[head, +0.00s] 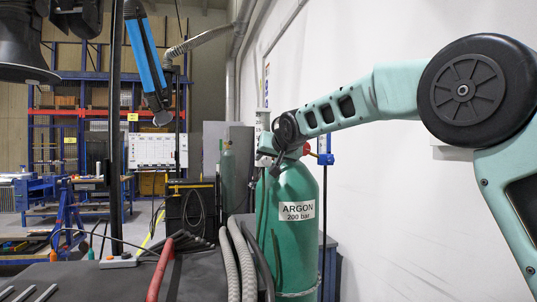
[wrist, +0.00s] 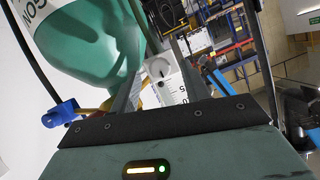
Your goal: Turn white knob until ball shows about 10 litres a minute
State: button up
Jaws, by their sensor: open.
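The white knob (wrist: 157,67), with a dark mark on it, shows between the fingers of my gripper (wrist: 158,58) in the wrist view. The fingers are open, one on each side of it; I cannot tell whether either touches it. Beside the knob is the white flow tube (wrist: 173,90) with a printed scale, partly hidden by the right finger and seen tilted. The ball cannot be made out, so the reading is unclear. In the head view the tube (head: 262,122) stands above the green argon cylinder (head: 290,235), and my wrist hides the knob.
A blue fitting (wrist: 60,114) sits left of my gripper in the wrist view; it also shows right of the cylinder top in the head view (head: 326,159). A white wall (head: 420,220) is on the right.

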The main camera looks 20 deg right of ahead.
jog(key=shift+w+f, duration=0.2)
jog(key=shift+w, duration=0.4)
jog(key=c, duration=1)
jog(key=shift+a, duration=0.1)
